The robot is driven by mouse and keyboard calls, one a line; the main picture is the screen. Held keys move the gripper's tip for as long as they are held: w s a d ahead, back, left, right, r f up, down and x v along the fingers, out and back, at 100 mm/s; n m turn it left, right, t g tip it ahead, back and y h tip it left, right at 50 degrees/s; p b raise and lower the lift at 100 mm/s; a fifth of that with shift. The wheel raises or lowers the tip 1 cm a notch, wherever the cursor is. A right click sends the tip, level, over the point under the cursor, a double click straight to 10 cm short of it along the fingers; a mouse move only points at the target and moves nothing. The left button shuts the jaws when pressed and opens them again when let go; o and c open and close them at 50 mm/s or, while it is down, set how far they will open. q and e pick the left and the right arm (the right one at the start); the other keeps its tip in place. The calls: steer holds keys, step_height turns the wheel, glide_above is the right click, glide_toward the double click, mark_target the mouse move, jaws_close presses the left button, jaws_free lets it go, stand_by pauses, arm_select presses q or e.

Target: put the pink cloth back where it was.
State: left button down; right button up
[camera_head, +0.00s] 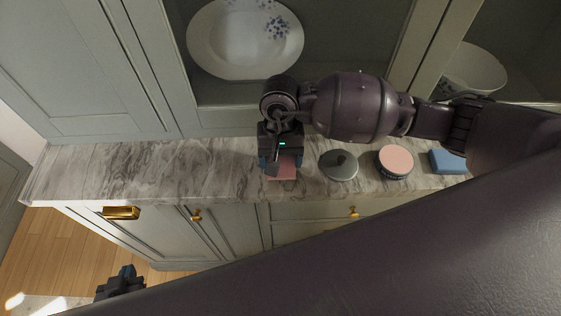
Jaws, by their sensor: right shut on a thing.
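The pink cloth (283,172) is a small pink piece at the counter's front part, partly hidden by my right gripper. My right gripper (280,163) points down over the marble counter and is shut on the pink cloth. I cannot tell whether the cloth touches the counter. My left gripper (121,281) is at the lower left, below counter height in front of the cabinets. Most of it is hidden by a large dark arm part, and its jaws cannot be made out.
Right of the cloth on the marble counter (130,172) are a grey lidded round item (338,165), a round pink-topped container (396,161) and a blue block-like item (447,160). The counter's left part is clear. A patterned plate (235,45) and white bowl (474,68) are in cabinets behind.

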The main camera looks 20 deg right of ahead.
step_height(320, 180, down, 3)
steer(key=shift+r, duration=0.2)
steer(key=shift+f, duration=0.2)
steer(key=o, duration=1)
steer(key=shift+c, duration=0.2)
steer(key=shift+r, duration=0.15)
steer(key=shift+r, duration=0.2)
steer(key=r, duration=0.3)
steer(key=w+r+b, duration=0.1)
steer(key=r, duration=0.3)
steer(key=r+b, duration=0.1)
steer(key=r, duration=0.2)
steer(key=shift+w+d+r, duration=0.2)
steer(key=shift+w+r, duration=0.1)
steer(key=shift+r, duration=0.55)
